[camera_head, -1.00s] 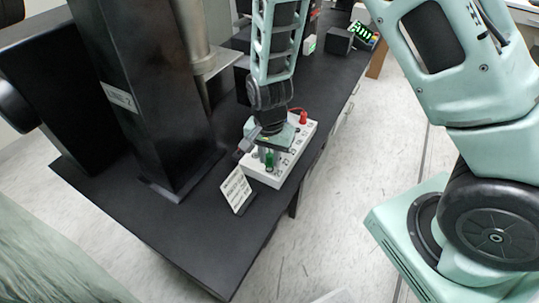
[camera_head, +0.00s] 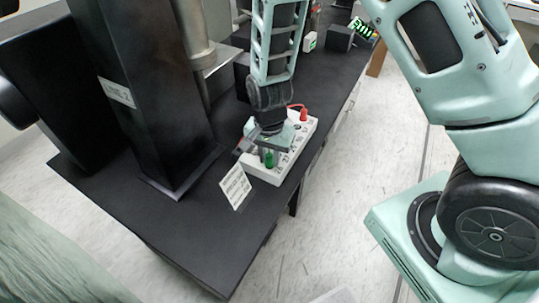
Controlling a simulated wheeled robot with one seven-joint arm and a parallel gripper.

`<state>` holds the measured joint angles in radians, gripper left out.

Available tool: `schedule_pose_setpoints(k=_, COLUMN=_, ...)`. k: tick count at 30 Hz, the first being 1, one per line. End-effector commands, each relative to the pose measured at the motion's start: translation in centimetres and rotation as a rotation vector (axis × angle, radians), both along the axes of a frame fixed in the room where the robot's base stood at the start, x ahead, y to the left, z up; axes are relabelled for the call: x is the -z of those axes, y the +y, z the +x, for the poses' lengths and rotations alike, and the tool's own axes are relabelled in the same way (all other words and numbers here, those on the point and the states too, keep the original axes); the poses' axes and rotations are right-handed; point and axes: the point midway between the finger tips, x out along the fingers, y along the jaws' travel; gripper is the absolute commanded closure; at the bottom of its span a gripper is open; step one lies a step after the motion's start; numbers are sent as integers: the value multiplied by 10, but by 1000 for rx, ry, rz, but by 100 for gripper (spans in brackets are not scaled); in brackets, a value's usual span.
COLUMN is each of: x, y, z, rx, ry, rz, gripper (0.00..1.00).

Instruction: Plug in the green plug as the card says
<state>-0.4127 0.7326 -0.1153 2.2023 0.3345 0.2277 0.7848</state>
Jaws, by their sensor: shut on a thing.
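The green plug (camera_head: 269,159) is upright under my gripper (camera_head: 266,150), at the near half of the white socket box (camera_head: 267,178). My gripper is shut on the green plug. The plug's lower end is at the box's top face; I cannot tell whether it is in a socket. A red plug (camera_head: 303,115) with a red lead stands at the far end of the box. The white card (camera_head: 236,186) stands tilted on the bench just left of the box; its print is too small to read.
The black bench (camera_head: 190,237) is clear in front of the card. A tall black column (camera_head: 150,100) stands left of my gripper. A small black block (camera_head: 340,39) and a lit green display (camera_head: 362,31) are farther back. The bench's right edge runs close to the box.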

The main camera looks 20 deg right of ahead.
Motion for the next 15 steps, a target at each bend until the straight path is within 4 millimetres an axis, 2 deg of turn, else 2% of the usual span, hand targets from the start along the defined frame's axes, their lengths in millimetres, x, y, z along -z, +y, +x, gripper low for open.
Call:
schedule_pose_setpoints(k=13, x=7, y=0, z=0, rx=0, ry=-1, rz=1, gripper=97)
schedule_pose_setpoints(k=14, x=6, y=0, z=0, rx=0, ry=-1, rz=1, gripper=68)
schedule_pose_setpoints(k=15, x=6, y=0, z=0, rx=0, ry=-1, rz=1, gripper=57)
